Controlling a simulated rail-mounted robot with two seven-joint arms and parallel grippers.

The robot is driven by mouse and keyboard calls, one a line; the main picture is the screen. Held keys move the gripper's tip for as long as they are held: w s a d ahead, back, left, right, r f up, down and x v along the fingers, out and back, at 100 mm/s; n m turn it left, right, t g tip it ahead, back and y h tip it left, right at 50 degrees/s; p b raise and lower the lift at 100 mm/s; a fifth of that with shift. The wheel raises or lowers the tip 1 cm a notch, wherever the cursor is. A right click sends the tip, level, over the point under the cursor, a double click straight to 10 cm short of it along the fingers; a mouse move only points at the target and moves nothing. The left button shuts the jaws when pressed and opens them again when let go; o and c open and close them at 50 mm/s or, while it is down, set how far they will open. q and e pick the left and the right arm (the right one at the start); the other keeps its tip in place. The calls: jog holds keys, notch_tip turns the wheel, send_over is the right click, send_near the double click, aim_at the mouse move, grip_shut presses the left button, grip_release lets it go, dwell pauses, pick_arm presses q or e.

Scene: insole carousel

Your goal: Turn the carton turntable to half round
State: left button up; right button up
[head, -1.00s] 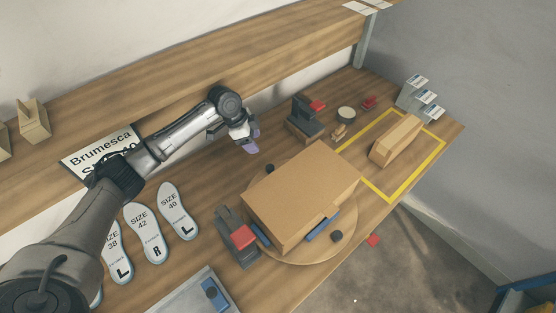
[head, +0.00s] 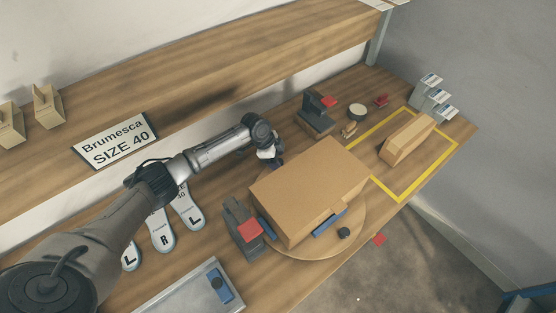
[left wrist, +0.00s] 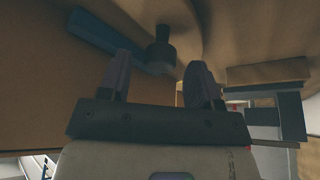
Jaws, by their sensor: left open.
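The carton turntable (head: 314,249) is a round wooden disc with a large closed brown carton (head: 309,185) on it. Blue holders (head: 330,222) stand against the carton's sides. A black knob (head: 344,233) stands on the disc's near rim. My left gripper (head: 273,161) is low at the disc's far side, partly hidden by its own wrist. In the left wrist view, the open fingers (left wrist: 160,64) point at another black knob (left wrist: 161,47), which lies between their lines near the tips; contact cannot be told. A blue holder (left wrist: 104,34) shows beside it. My right gripper is not in view.
A grey stamp-like device with a red pad (head: 243,229) stands left of the disc, another (head: 317,110) behind it. A small carton (head: 407,138) lies inside a yellow outline at right. Insoles (head: 161,230) lie under my left arm. A shelf (head: 200,90) runs above.

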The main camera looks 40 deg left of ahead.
pick_arm(q)
jog(key=shift+w+d+f, duration=0.15)
jog(key=shift+d+f, duration=0.05)
jog(key=shift+f, duration=0.35)
grip_shut()
